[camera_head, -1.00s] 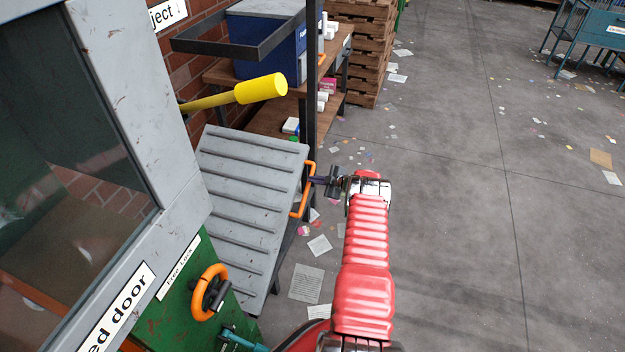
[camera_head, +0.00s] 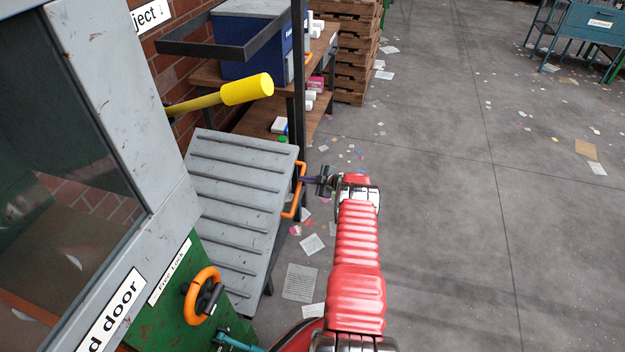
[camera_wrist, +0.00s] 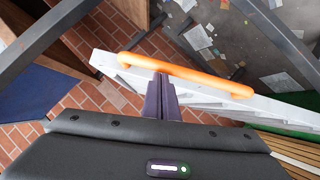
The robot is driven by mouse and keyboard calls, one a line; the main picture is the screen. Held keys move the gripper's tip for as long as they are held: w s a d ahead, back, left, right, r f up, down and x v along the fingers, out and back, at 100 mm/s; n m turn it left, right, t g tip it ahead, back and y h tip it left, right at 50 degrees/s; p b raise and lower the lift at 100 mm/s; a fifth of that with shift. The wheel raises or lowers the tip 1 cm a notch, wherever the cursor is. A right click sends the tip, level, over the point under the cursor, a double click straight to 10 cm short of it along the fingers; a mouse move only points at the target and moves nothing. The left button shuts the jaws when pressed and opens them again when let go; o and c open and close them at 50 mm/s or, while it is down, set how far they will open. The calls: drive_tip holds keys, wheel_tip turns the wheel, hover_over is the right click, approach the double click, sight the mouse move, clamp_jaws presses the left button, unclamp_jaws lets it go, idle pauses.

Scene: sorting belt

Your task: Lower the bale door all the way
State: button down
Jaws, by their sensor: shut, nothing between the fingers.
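The bale door (camera_head: 235,200) is a grey ribbed panel, tilted outward, left of centre in the head view. Its orange bar handle (camera_head: 299,190) is on its right edge. The handle also crosses the upper middle of the wrist view (camera_wrist: 190,73), with the door's pale edge (camera_wrist: 270,108) behind it. My gripper (camera_head: 308,181) is at the handle, its dark fingers (camera_wrist: 161,88) shut together with nothing between them. The fingertips overlap the handle in the wrist view; I cannot tell whether they touch it. The door's far side is hidden.
A green and grey machine body with an orange wheel (camera_head: 203,295) labelled "Free Lock" stands at left. A yellow-gripped lever (camera_head: 247,89) sticks out above the door. A dark post (camera_head: 299,90) and shelves stand behind. The floor at right is mostly open, with scattered paper.

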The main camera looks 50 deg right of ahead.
drive_tip(key=s+r, duration=0.8)
drive_tip(key=s, duration=0.2)
drive_tip(key=shift+d, duration=0.2)
idle(0.4)
drive_tip(key=shift+r, duration=0.1)
